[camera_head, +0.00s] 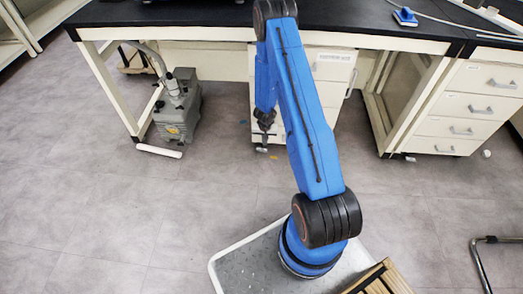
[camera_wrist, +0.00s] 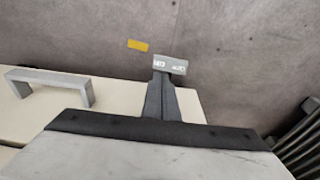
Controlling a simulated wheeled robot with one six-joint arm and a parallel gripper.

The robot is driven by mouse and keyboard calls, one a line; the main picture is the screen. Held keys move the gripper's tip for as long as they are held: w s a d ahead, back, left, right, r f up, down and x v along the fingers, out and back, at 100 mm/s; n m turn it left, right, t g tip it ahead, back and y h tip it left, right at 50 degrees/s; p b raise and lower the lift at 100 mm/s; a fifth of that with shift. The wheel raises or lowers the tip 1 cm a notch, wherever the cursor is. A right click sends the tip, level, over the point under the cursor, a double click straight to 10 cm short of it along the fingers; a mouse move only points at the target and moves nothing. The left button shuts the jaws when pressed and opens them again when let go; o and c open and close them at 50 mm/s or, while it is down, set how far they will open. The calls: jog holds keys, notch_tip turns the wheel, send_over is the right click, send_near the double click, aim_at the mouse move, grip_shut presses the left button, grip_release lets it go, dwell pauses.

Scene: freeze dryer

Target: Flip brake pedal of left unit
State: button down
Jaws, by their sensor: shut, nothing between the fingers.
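The left unit (camera_head: 330,70) is a white drawer cabinet under the black bench, partly hidden by my arm. Its brake pedal (camera_head: 262,149) is a small pale piece low at its front left, by the floor. In the wrist view the pedal (camera_wrist: 172,64) is a grey plate with white lettering. My gripper (camera_head: 264,136) points down just above the pedal. In the wrist view my gripper (camera_wrist: 160,78) is shut and empty, its fingertips at the near edge of the plate. I cannot tell whether they touch.
A silver handle (camera_wrist: 45,78) sticks out from the cabinet front, left of my gripper. A grey pump (camera_head: 178,108) stands on the floor to the left. Another drawer cabinet (camera_head: 470,100) stands at right. A yellow floor mark (camera_wrist: 138,45) lies near the pedal. The floor in front is clear.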

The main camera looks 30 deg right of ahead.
jog(key=shift+r, duration=1.3)
jog(key=shift+s, duration=0.15)
